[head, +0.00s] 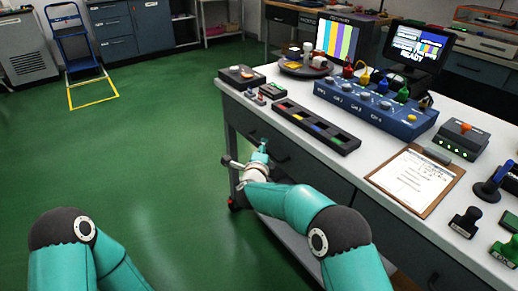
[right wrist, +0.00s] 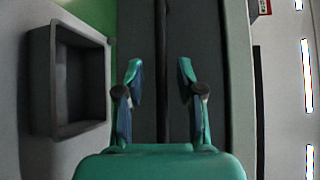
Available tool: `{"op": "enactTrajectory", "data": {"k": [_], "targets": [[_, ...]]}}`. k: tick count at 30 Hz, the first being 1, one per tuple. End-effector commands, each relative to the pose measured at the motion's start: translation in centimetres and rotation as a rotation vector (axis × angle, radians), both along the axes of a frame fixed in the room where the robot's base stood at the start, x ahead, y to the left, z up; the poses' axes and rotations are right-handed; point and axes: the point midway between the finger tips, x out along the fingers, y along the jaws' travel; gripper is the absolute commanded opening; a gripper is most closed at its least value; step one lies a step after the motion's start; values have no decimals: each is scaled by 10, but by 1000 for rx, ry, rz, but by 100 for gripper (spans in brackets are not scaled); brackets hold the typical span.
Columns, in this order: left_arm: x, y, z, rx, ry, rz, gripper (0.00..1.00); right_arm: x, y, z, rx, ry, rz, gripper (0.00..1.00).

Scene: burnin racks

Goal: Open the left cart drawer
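The cart (head: 355,190) stands at the right of the head view, with dark drawer fronts below its white top. The left drawer front (head: 312,178) has a dark handle (head: 283,152). My right gripper (head: 261,151) is beside that handle at the cart's left end. In the right wrist view my right gripper (right wrist: 160,75) has its fingers apart, with a dark narrow strip behind the gap. A dark box-shaped recess or pull shows to their left; I cannot tell which. Contact with the handle cannot be seen. My left gripper is out of view.
The cart top holds a slotted black tray (head: 316,127), a blue test box (head: 375,103), a clipboard (head: 415,178), stamps and monitors. Green floor (head: 150,170) is open to the left.

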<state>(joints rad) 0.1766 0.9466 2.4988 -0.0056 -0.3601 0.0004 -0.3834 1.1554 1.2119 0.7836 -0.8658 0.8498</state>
Motion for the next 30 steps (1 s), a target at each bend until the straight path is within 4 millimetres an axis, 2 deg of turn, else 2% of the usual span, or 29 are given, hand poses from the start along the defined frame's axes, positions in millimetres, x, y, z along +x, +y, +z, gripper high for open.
{"op": "enactTrajectory", "data": {"k": [5,14,17,21,30], "targets": [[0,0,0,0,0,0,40,9,-2,-2,0,0,-1,37],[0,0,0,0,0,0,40,10,-2,-2,0,1,0,37],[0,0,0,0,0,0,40,10,-1,-2,0,1,1,24],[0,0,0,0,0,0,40,10,-1,-2,0,1,1,1],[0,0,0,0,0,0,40,10,-1,-3,0,3,2,0]]}}
